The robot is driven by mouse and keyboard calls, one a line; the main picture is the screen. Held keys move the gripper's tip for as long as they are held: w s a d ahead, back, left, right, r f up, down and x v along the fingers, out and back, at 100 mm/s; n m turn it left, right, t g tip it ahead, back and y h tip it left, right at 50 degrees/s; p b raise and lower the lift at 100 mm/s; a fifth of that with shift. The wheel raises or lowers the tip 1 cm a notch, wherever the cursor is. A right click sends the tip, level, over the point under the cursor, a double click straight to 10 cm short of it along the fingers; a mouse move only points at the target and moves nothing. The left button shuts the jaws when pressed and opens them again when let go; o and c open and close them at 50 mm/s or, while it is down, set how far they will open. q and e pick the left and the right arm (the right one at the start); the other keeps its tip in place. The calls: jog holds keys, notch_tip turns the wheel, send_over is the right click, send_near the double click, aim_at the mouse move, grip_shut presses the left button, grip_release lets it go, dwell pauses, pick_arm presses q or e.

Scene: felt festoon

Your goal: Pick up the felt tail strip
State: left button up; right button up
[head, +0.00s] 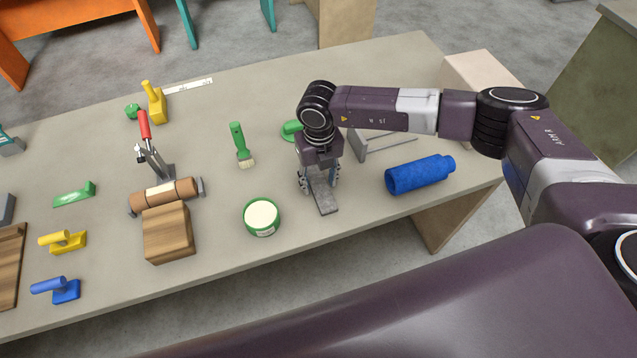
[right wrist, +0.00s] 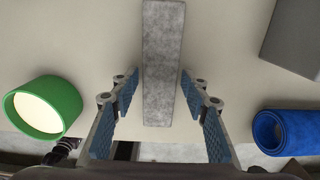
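The felt tail strip (head: 323,193) is a grey, flat, narrow piece lying on the table, its near end by the front edge. It also shows in the right wrist view (right wrist: 163,60), running up the middle. My right gripper (head: 320,184) is above the strip and points down at it. In the right wrist view its fingers (right wrist: 163,88) are apart, one on each side of the strip, with a gap to it on both sides. The far part of the strip is hidden by my gripper in the head view. My left gripper is not in view.
A green tub (head: 262,216) stands left of the strip, and a blue roll (head: 418,175) lies to the right. A grey metal bracket (head: 398,142) is behind the roll. A green-handled brush (head: 242,147), a clamp (head: 151,150) and a wooden block (head: 168,233) are farther left.

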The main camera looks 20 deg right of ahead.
jog(key=c, duration=0.7)
jog(key=shift+r, duration=0.1)
